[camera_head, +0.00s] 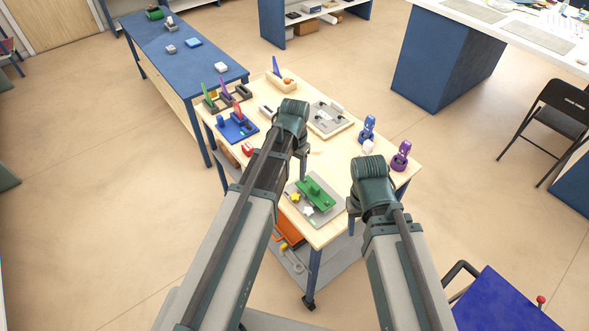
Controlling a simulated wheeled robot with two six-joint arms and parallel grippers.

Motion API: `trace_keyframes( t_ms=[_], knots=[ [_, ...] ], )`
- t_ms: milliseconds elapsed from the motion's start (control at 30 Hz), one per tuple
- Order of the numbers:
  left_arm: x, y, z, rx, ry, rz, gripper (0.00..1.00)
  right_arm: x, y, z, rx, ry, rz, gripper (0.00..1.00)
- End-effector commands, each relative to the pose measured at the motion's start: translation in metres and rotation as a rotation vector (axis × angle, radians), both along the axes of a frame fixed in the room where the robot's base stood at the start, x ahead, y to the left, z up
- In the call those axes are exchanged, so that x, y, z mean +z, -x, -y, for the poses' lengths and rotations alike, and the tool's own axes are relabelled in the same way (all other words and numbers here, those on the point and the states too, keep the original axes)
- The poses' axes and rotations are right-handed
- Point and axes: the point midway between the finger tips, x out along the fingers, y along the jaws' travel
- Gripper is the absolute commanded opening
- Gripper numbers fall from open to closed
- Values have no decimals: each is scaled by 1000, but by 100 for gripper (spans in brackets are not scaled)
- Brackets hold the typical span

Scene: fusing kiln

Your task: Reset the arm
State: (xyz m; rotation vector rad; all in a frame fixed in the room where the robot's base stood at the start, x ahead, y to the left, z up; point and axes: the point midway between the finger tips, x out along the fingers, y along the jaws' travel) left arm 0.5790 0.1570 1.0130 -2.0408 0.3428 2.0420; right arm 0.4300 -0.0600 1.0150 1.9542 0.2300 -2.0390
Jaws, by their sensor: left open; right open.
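Both of my arms reach up from the bottom over the light wood cart top (322,160). My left gripper (301,150) points down above the middle of the cart, mostly hidden behind its own wrist. My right gripper (352,214) points down near the cart's right front edge, also largely hidden by its wrist. Both are open, and I see nothing held in either.
On the cart are a grey tray with a green piece (315,193), a blue fixture (238,127), a pale tray (330,119), a blue figure (367,130) and a purple figure (401,156). A blue bench (180,55) stands left behind; a black chair (560,115) is right.

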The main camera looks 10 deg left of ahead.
Motion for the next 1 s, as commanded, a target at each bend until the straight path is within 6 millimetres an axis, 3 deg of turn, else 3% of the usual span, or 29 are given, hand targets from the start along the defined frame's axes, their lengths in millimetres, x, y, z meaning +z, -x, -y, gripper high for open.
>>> trace_keyframes(
  t_ms=[100, 467, 567, 700, 800, 1000],
  knots=[
    [8, 0, 0, 0, 0, 0, 55, 8, 0, 0, 0, 0, 0, 50],
    [5, 7, 6, -3, -3, -2, 55, 5, 0, 0, 0, 0, 0, 50],
    [0, 37, 29, -10, -19, -9, 55, 0, 0, 0, 0, 0, 0, 50],
    [-7, 92, 66, -11, -58, -21, 55, -8, 0, 0, 0, 0, 0, 50],
    [-11, 123, 83, -8, -83, -23, 55, -11, 0, 0, 0, 0, 0, 50],
    [-12, 150, 96, -2, -109, -24, 55, -14, 0, 0, -1, 0, 0, 50]
  ],
)
